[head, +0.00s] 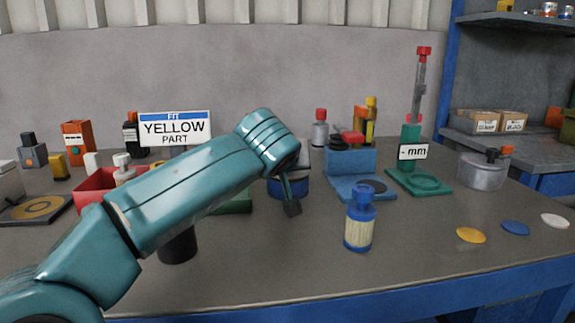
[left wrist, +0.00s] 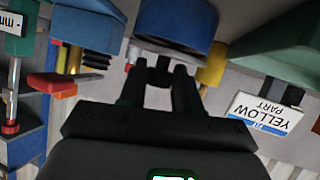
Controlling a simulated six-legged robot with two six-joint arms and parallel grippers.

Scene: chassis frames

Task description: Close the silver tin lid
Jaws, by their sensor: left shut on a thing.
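A silver-grey round tin (head: 482,172) stands at the table's right, with a dark knob and an orange piece at its top. I cannot tell how its lid sits. My left arm reaches in from the left, and its gripper (head: 291,207) hangs at a blue round container (head: 274,188), mostly hidden by the arm. In the left wrist view, the left gripper (left wrist: 160,75) is shut on a small dark piece at the edge of the blue round body (left wrist: 178,20). The silver tin is well to the right of this gripper. My right gripper is not in view.
A blue-capped bottle (head: 360,222) stands in front, right of the gripper. A green stand (head: 418,180) and blue stand (head: 362,188) are behind it. Yellow (head: 471,235), blue (head: 515,228) and white (head: 555,221) discs lie at right. A red bin (head: 95,190) is at left.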

